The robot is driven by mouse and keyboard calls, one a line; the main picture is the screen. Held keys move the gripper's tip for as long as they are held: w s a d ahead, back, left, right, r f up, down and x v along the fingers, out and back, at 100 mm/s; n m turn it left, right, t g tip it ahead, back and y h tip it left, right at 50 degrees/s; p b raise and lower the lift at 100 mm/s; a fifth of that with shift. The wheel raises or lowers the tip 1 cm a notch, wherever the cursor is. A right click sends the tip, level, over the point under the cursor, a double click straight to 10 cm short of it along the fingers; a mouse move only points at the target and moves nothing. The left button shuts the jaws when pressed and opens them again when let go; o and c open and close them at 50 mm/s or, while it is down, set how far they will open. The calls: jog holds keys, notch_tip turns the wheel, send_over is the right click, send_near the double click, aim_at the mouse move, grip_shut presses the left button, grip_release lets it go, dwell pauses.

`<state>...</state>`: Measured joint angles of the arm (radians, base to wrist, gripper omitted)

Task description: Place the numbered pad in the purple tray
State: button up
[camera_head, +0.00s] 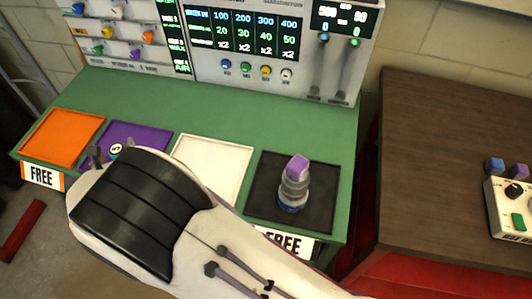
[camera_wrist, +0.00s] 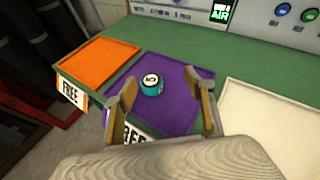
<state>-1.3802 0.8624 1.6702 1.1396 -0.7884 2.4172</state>
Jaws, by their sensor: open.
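The numbered pad, a small teal puck with a white top and a dark digit, lies on the purple tray (camera_wrist: 180,72) in the wrist view, where the pad (camera_wrist: 152,85) sits left of the tray's middle. In the head view the pad (camera_head: 116,149) shows partly beside my arm, on the purple tray (camera_head: 150,134). My gripper (camera_wrist: 166,98) is open, its two fingers apart on either side of the pad and not seen touching it. In the head view my arm hides most of the gripper and the front of the purple tray.
An orange tray (camera_head: 62,138) lies left of the purple one, a white tray (camera_head: 212,163) right of it. A black tray (camera_head: 263,202) holds a bottle with a purple cap (camera_head: 294,185). A panel with knobs (camera_head: 260,45) stands behind. The green counter (camera_head: 230,105) behind the trays is clear.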

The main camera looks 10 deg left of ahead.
jog(key=w+d+r+n+g, duration=0.1)
jog(key=w+d+r+n, duration=0.35)
jog(key=w+r, duration=0.3)
jog(key=w+d+r+n+g, duration=0.1)
jog(key=w+d+r+n, duration=0.15)
jog(key=d+r, duration=0.4)
jog(key=w+d+r+n, duration=0.2)
jog(key=d+r+n, duration=0.15)
jog(key=d, duration=0.65)
jog(key=w+d+r+n+g, duration=0.1)
jog(key=w+d+r+n, duration=0.1)
jog(key=d+r+n, duration=0.45)
jog(key=s+d+f+n+g+h, duration=0.1)
jog(key=s+d+n+h, duration=0.45)
jog(key=d, duration=1.05)
jog(key=s+d+f+n+y, duration=0.1)
jog(key=s+d+n, duration=0.2)
jog(key=s+d, duration=0.9)
jog(key=s+d+f+n+h, duration=0.1)
jog(key=s+d, duration=0.1)
jog(key=d, duration=0.4)
jog(key=s+d+f+n+g+h, duration=0.1)
jog(key=s+d+h, duration=0.1)
jog(key=d, duration=0.4)
jog(key=shift+s+f, duration=0.35)
